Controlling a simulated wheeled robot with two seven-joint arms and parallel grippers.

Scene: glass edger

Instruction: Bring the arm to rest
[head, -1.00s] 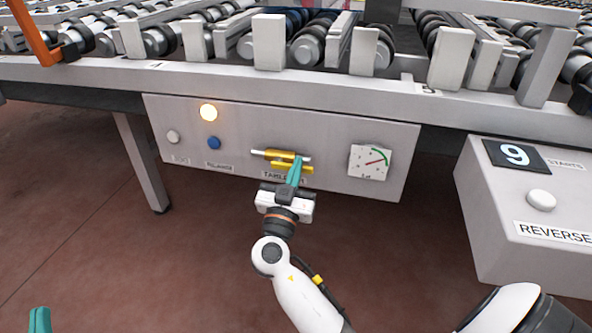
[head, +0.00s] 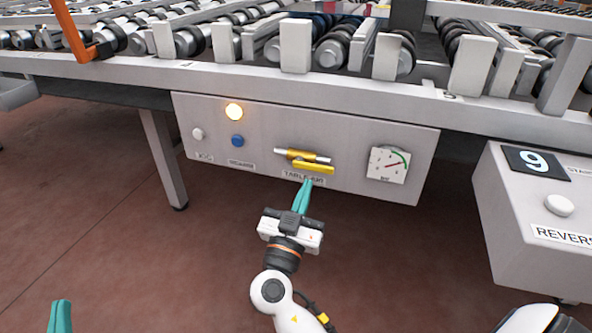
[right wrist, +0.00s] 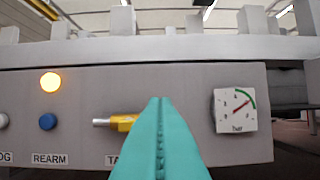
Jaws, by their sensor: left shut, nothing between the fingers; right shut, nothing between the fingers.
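My right gripper (head: 303,194) is shut and empty, its teal fingertips just below and in front of the yellow-handled valve (head: 312,168) on the grey control panel (head: 340,150). In the right wrist view the closed fingers (right wrist: 160,125) cover part of the yellow handle (right wrist: 122,123). In the head view a small gap shows between the fingertips and the handle. My left gripper (head: 60,318) shows only its teal fingertips at the bottom left edge, shut and away from everything.
The panel has a lit amber lamp (head: 234,112), a blue button (head: 237,141), a white button (head: 197,133) and a gauge (head: 388,165). A grey box (head: 530,225) with a display reading 9 stands at right. The roller table (head: 330,85) is above. The floor in front is clear.

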